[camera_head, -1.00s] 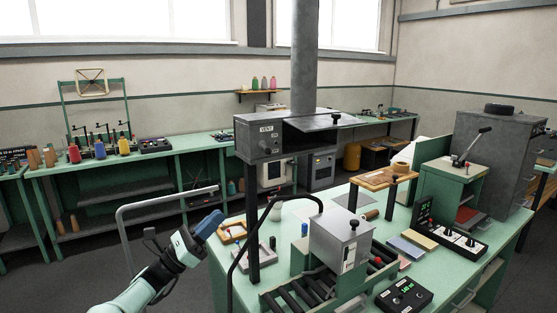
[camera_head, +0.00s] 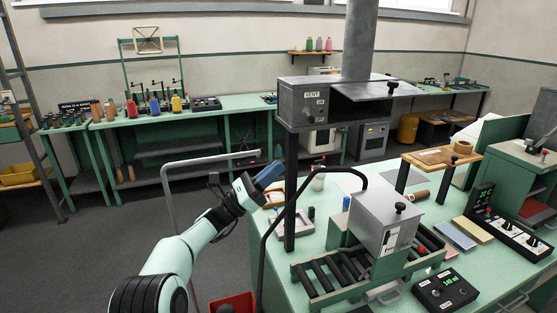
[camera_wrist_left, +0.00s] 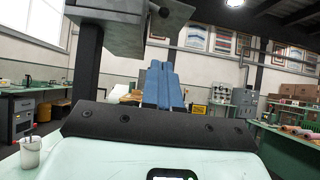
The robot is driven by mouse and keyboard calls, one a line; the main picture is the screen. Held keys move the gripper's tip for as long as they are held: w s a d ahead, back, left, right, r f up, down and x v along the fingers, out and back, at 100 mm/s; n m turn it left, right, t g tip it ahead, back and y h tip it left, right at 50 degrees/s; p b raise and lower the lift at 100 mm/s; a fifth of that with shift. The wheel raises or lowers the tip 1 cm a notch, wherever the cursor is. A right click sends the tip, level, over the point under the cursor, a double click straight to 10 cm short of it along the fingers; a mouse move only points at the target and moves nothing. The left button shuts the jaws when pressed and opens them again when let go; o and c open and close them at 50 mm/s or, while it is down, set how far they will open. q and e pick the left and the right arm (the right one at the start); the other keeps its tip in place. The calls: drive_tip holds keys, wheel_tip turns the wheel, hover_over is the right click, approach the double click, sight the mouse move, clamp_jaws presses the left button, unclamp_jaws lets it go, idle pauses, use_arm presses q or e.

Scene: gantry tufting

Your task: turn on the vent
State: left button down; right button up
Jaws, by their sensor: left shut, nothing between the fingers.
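The vent (camera_head: 290,101) is a grey metal hood box marked VENT, with a dark control on its front face and a wide duct rising from it. How that control is set is too small to tell. My left gripper (camera_head: 268,174), with blue fingers, is shut and empty, below and to the left of the vent and apart from it. In the left wrist view the blue fingers (camera_wrist_left: 160,84) lie together, and part of the grey vent box (camera_wrist_left: 112,28) shows above and to their left. My right gripper is not in view.
A black post (camera_head: 290,190) holds up the hood. A black curved tube (camera_head: 264,235) and a grey rail (camera_head: 166,200) stand near my left arm. The green bench (camera_head: 335,195) carries a roller conveyor with a grey box (camera_head: 385,215). Open floor lies to the left.

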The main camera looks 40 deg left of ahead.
sight(309, 116)
use_arm(q)
drive_tip(key=w+d+r+p, duration=0.3)
drive_tip(key=w+r, duration=0.3)
drive_tip(key=r, duration=0.2)
drive_tip(key=shift+w+d+r+p, duration=0.15)
drive_tip(key=shift+r+p, duration=0.2)
drive_tip(key=shift+p, duration=0.1)
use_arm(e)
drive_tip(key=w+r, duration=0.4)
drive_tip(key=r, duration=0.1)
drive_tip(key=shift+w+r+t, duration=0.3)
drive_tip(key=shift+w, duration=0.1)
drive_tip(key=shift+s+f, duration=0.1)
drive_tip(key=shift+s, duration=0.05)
